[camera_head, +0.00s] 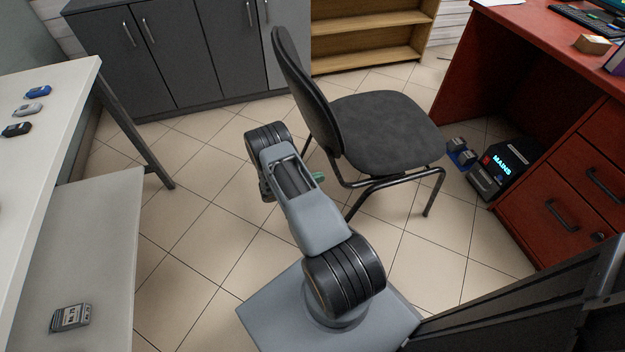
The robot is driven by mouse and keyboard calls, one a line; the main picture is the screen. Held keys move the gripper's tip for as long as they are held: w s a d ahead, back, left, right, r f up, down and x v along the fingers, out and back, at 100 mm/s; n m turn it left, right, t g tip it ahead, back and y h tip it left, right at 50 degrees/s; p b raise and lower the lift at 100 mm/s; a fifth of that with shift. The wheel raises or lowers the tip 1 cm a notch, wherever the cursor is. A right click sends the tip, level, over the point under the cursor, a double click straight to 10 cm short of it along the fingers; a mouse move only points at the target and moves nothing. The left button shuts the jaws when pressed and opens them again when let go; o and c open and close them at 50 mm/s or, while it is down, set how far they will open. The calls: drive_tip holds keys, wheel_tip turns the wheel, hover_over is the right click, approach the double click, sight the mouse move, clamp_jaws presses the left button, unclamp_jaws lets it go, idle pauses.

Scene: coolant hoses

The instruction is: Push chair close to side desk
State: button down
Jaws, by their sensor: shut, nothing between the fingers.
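A dark grey chair (385,132) with black metal legs stands upright on the tiled floor, right of the middle. Its backrest (302,85) is on the left and its seat points right, towards the red desk (545,50). A strip of floor lies between the seat's front edge and the desk. My arm rises from the bottom middle and reaches up to just left of the chair's backrest. I cannot tell whether the arm touches the chair.
A black box lit "MAINS" (503,165) and small blue-and-grey items (459,152) are on the floor beside the desk's drawers (583,180). A white table (50,110) stands at left. Grey cabinets (180,50) and a wooden shelf (375,42) line the back.

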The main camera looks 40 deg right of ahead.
drive_tip(key=b+x, duration=0.1)
drive_tip(key=x, duration=0.8)
drive_tip(key=shift+d, duration=0.2)
